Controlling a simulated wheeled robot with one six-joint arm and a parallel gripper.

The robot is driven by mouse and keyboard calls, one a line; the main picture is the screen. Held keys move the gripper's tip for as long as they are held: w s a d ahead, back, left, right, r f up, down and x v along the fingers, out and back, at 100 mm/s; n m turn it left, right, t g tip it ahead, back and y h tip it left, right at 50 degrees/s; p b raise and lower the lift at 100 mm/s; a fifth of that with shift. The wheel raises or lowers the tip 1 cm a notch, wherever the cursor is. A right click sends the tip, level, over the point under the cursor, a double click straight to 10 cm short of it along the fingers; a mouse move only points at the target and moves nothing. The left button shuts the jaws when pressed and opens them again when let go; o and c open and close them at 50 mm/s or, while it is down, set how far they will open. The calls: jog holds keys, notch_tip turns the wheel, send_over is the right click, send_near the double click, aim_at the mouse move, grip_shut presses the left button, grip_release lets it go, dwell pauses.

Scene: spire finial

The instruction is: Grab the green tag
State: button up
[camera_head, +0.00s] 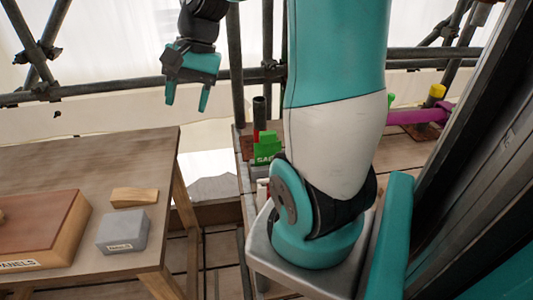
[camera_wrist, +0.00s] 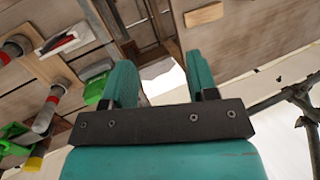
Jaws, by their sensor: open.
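A green tag (camera_head: 268,148) with partly readable white lettering stands on the plank bench beside a dark upright tube. My arm hides the bench just right of it. My gripper (camera_head: 187,104) is open and empty, high up and left of the tag, with its fingers pointing down. In the wrist view my gripper (camera_wrist: 160,85) shows its two fingers apart with nothing between them. A brighter green piece (camera_wrist: 14,132) shows at the left edge. I cannot tell which is the tag.
A wooden table (camera_head: 90,165) at left holds a brown panel box (camera_head: 40,230), a grey box (camera_head: 122,231) and a wood block (camera_head: 134,197). Scaffold poles (camera_head: 150,84) run behind my gripper. A purple piece (camera_head: 405,117) and yellow cap (camera_head: 437,91) stand right of my arm.

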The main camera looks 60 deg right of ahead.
jog(key=s+d+f+m, duration=0.2)
jog(key=d+m, duration=0.5)
jog(key=d, duration=0.5)
jog(key=m+t+b, duration=0.1)
jog(key=m+t, duration=0.1)
jog(key=m, duration=0.8)
send_near(271, 132)
jog(key=shift+h, duration=0.4)
jog(key=x, duration=0.6)
jog(key=shift+s+a, duration=0.25)
jog(key=shift+a, duration=0.1)
jog(key=p+x, duration=0.1)
jog(key=x, duration=0.4)
jog(key=shift+w, duration=0.2)
jog(key=shift+c, duration=0.2)
grip_shut()
